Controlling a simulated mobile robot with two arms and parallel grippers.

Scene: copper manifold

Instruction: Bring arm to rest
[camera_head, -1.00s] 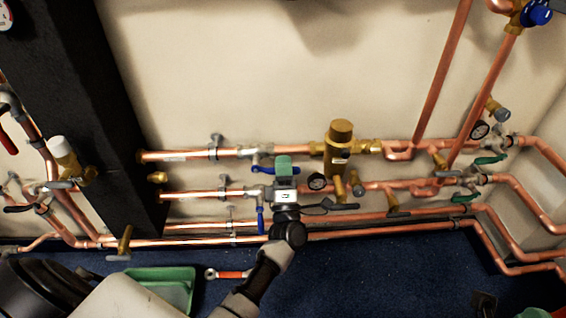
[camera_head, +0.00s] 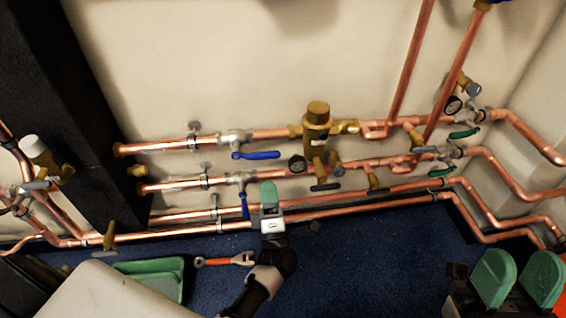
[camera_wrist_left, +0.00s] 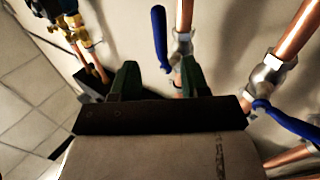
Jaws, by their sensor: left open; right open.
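My left gripper (camera_head: 268,194), with green fingertips, is at the middle of the head view, overlapping the lower copper pipes. In the left wrist view its two green fingers (camera_wrist_left: 158,80) are apart with nothing between them. A blue lever (camera_head: 244,205) hangs just left of it; a blue lever also shows beyond the fingers in the wrist view (camera_wrist_left: 160,38). Whether the gripper touches a pipe cannot be told. My right gripper (camera_head: 518,285) is at the bottom right, its two green fingers apart and empty; its lower part is cut off.
Copper pipes (camera_head: 160,147) with valves run along the wall. Another blue lever (camera_head: 256,155) and a brass fitting (camera_head: 317,126) are above my left gripper. A green tray (camera_head: 155,282) and an orange-handled wrench (camera_head: 225,261) lie on the blue floor (camera_head: 370,270).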

